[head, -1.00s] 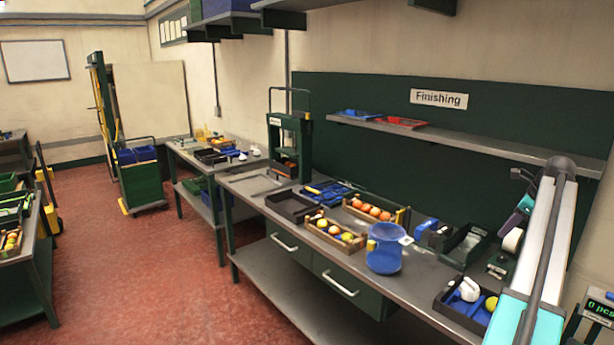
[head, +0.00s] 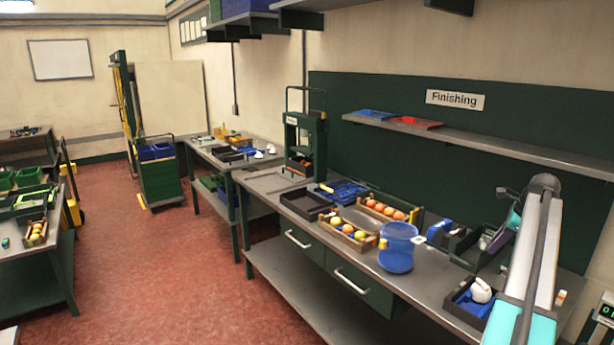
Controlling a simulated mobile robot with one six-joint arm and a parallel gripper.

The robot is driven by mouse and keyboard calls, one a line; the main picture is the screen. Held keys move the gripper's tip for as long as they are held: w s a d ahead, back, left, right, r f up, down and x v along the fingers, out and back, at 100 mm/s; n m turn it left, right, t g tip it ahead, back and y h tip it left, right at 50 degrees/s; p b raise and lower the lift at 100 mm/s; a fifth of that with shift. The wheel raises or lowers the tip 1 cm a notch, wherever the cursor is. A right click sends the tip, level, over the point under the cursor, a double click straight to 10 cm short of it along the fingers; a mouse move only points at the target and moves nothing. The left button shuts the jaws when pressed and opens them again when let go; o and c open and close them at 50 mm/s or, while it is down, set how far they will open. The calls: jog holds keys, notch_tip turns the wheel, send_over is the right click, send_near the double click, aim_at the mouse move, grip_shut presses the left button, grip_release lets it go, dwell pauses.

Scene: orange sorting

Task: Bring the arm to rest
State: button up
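My arm (head: 535,255) rises at the right of the head view, with a white and cyan link and a dark rounded joint at its top. A small teal part of it shows just left of the link, over the bench's back edge. The Finishing bench (head: 300,255) runs behind and left of my arm. The link covers part of the bench's right end.
On the bench are a blue container (head: 397,250), wooden crates of orange and yellow fruit (head: 347,229), a dark tray with a white item (head: 481,291), and a green press (head: 305,150). A shelf (head: 480,140) is above. Red floor (head: 170,270) is clear at left.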

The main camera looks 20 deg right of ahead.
jog(key=w+a+f+n+g, duration=0.1)
jog(key=w+a+f+n, duration=0.35)
jog(key=a+f, duration=0.4)
jog(key=w+a+f+n+y, duration=0.1)
jog(key=w+a+f+n, duration=0.3)
jog(key=a, duration=0.8)
jog(key=w+a+f+n+g, duration=0.1)
jog(key=w+a+f+n, duration=0.2)
jog(key=w+a+f, duration=0.55)
jog(key=s+a+f+n+g, duration=0.1)
jog(key=s+a+f+n, duration=0.3)
jog(key=a, duration=0.8)
jog(key=s+a+f+n, duration=0.2)
jog(key=a+f+n, duration=0.3)
jog(key=a, duration=0.6)
jog(key=s+a+f+n+g, duration=0.1)
jog(key=s+a+f+n, duration=0.3)
jog(key=a, duration=0.8)
jog(key=s+a+f+n, duration=0.5)
jog(key=a+n, duration=0.1)
jog(key=a, duration=0.2)
jog(key=s+f+g+b, duration=0.6)
jog(key=s+f+b, duration=0.4)
jog(key=s+f, duration=1.6)
jog(key=shift+f+h, duration=0.4)
jog(key=shift+f, duration=0.45)
jog(key=shift+d+m, duration=0.1)
jog(key=shift+m, duration=0.15)
